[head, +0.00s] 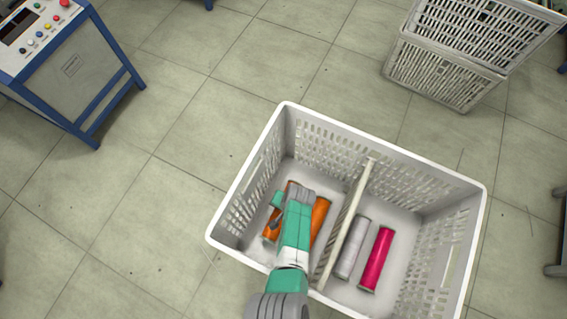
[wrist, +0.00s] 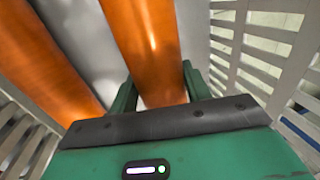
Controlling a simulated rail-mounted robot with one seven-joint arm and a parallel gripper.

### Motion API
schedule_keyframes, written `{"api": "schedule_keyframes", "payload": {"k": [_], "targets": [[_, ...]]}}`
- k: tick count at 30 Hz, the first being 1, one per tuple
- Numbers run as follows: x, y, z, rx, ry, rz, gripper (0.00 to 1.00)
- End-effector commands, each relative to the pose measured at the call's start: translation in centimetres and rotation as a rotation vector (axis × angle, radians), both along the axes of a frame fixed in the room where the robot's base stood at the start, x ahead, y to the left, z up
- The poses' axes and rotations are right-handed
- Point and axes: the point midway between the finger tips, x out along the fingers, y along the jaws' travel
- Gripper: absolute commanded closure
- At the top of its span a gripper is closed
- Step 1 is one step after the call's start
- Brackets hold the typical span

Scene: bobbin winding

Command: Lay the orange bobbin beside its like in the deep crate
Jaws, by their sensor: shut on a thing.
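The deep crate (head: 232,250) is white with slatted walls, split by a divider (head: 347,222). My gripper (head: 276,212) reaches down into its left compartment. It is shut on an orange bobbin (head: 270,232), the one nearer the left wall. In the wrist view that bobbin (wrist: 150,50) lies between the two fingers (wrist: 160,95). A second orange bobbin (head: 320,214) lies beside it, towards the divider, roughly parallel and with a gap; it also shows at the left of the wrist view (wrist: 40,60). My arm covers part of both. I cannot tell whether the held bobbin touches the floor.
The right compartment holds a grey bobbin (head: 353,247) and a magenta bobbin (head: 376,260). Stacked grey crates (head: 440,75) stand at the top right. A control console (head: 70,70) with buttons stands at the top left. The tiled floor between is clear.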

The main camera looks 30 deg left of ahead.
Motion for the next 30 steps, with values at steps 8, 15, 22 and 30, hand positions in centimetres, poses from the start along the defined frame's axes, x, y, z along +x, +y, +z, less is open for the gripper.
{"api": "schedule_keyframes", "payload": {"k": [8, 15, 22, 30], "targets": [[-0.1, 0.0, -0.1, -0.001, 0.002, 0.0, 0.31], [-0.1, 0.0, 1.6, -0.002, 0.001, 0.001, 0.31], [-0.1, -1.2, 7.9, 0.002, 0.001, -0.003, 0.31], [-0.1, -2.4, 12.4, 0.001, 0.001, -0.001, 0.31]]}}
